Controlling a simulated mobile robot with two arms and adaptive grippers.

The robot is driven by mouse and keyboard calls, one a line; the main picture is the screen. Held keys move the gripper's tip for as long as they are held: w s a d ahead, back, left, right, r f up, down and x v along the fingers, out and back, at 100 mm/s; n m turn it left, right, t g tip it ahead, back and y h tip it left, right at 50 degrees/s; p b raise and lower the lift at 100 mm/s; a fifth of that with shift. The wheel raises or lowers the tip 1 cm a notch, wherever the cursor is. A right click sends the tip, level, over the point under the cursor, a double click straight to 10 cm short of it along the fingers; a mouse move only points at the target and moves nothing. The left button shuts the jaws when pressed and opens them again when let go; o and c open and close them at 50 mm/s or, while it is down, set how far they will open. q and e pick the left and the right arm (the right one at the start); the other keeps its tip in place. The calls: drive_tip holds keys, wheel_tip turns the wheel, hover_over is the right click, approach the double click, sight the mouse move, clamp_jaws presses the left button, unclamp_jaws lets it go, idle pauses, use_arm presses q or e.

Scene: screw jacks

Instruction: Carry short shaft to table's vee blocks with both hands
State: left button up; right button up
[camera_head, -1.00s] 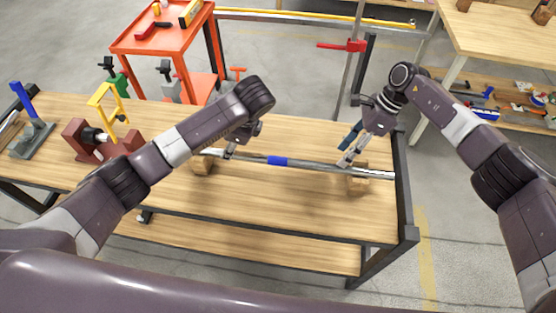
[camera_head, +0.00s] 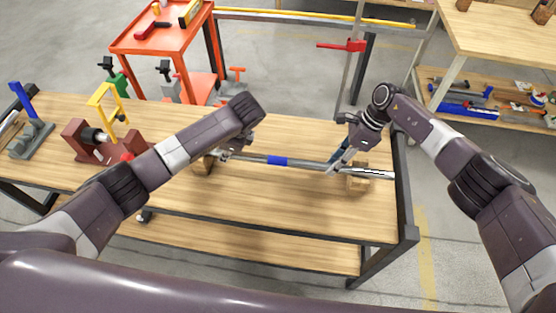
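The short shaft (camera_head: 305,164) is a grey metal bar with a blue band near its middle. It lies left to right across the wooden table (camera_head: 270,205), over two wooden vee blocks, the left one (camera_head: 203,167) and the right one (camera_head: 357,183). It appears to rest in them; the exact contact is too small to tell. My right gripper (camera_head: 334,168) is at the shaft just left of the right block. My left gripper (camera_head: 226,156) is at the shaft near the left block, partly hidden by my arm. Finger closure is unclear on both.
A brown fixture with a yellow frame (camera_head: 106,103) and a grey stand with a blue handle (camera_head: 33,130) stand at the table's left. An orange cart (camera_head: 160,45) is behind. The table's front middle is clear.

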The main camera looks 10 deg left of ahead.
use_arm(q)
clamp_jaws()
use_arm(e)
clamp_jaws()
use_arm(q)
drive_tip(key=shift+w+r, duration=0.25)
use_arm(e)
drive_tip(key=shift+w+a+r, duration=0.15)
drive_tip(key=shift+w+r, duration=0.1)
drive_tip(key=shift+r, duration=0.05)
